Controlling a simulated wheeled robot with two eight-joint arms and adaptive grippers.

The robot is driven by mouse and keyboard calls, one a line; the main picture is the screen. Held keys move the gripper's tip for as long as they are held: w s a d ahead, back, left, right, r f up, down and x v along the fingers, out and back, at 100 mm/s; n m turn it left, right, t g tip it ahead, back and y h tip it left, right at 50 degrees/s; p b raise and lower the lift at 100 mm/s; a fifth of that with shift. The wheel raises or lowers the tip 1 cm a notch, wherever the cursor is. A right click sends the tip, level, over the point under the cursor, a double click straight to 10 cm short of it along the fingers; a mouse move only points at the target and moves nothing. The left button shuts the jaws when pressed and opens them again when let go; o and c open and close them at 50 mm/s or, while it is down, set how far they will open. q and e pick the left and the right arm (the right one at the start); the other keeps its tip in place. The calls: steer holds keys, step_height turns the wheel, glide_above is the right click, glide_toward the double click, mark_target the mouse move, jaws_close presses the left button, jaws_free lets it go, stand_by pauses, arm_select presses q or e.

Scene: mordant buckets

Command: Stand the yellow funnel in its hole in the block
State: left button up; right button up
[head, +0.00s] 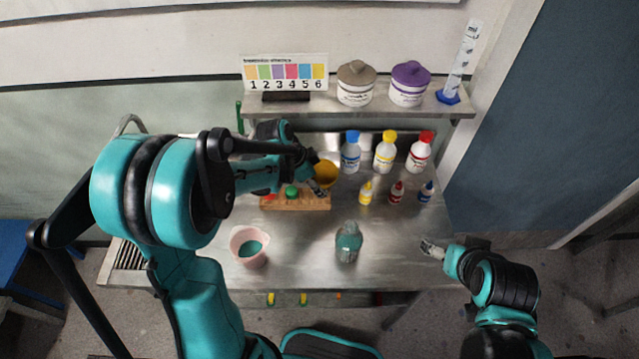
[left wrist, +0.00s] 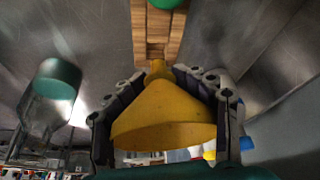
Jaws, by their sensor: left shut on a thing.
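The yellow funnel (head: 326,172) is held in my left gripper (head: 316,178) above the right end of the wooden block. In the left wrist view the funnel (left wrist: 165,118) sits between both fingers of the left gripper (left wrist: 162,100), its narrow spout toward the block. The wooden block (head: 311,203) lies on the metal table, with a red piece (head: 270,197) and a green piece (head: 292,191) standing in it. The block (left wrist: 158,35) also shows beyond the spout. Its holes are hard to make out. My right gripper (head: 433,249) is empty at the table's right side; its fingers are too small to judge.
Small dropper bottles (head: 397,192) and larger capped bottles (head: 384,152) stand to the right. A raised shelf (head: 310,104) is behind. The table's right front is clear.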

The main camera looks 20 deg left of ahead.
arm_select(q)
steer(key=shift+f+b, duration=1.55)
steer(key=shift+f, duration=0.35)
steer(key=shift+s, duration=0.15)
steer(key=shift+f, duration=0.15)
steer(key=shift+c, duration=1.3)
steer(key=o, duration=1.3)
steer(key=shift+o, duration=0.4)
steer(key=shift+f, duration=0.1)
